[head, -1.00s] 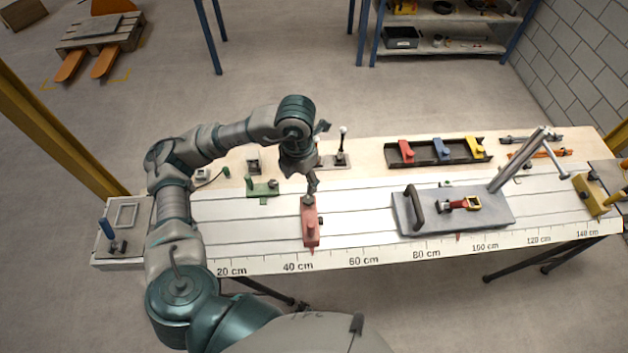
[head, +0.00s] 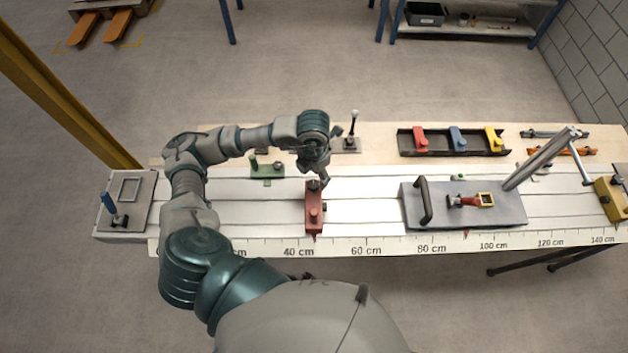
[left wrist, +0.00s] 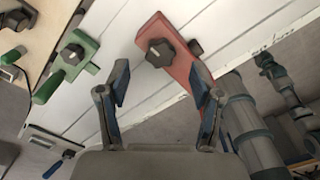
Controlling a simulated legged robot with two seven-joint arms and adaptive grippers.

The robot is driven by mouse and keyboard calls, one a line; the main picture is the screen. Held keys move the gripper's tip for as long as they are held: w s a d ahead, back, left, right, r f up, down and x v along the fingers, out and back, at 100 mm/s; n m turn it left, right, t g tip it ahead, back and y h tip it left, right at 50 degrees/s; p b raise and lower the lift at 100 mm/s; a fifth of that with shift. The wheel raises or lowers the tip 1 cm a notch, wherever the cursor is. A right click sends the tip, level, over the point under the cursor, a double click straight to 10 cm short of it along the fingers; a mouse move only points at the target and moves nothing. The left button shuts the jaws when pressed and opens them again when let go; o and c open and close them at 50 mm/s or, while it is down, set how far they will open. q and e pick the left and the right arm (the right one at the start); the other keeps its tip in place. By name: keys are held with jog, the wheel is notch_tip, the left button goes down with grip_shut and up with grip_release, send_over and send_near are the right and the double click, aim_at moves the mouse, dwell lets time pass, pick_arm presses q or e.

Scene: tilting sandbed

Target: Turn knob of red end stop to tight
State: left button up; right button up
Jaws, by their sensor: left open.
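The red end stop (head: 314,215) stands on the white slotted bed near the 40 cm mark. It has a dark knob (head: 313,185) on its top far end and a smaller dark knob at its right side. In the left wrist view the lobed black knob (left wrist: 160,52) sits on the red body (left wrist: 180,68), ahead of the fingers. My left gripper (head: 322,177) is just above the stop's far end. In the wrist view the gripper (left wrist: 160,84) is open, its blue-padded fingers apart with nothing between them. My right gripper is not in view.
A green stop (head: 267,170) lies to the left behind the red one. A grey plate with a handle (head: 465,210) stands to the right. A tray with red, blue and yellow pieces (head: 453,149) is at the back. The bed between red stop and plate is clear.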

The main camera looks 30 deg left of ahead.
aim_at(313, 184)
pick_arm(q)
jog(key=f, duration=0.3)
jog(key=shift+s+a+f, duration=0.15)
jog(key=shift+a+f, duration=0.05)
jog(key=shift+f, duration=0.2)
jog(key=shift+d+f, duration=0.25)
jog(key=shift+f, duration=0.05)
jog(key=c, duration=0.6)
jog(key=shift+a, duration=0.1)
jog(key=c, duration=0.5)
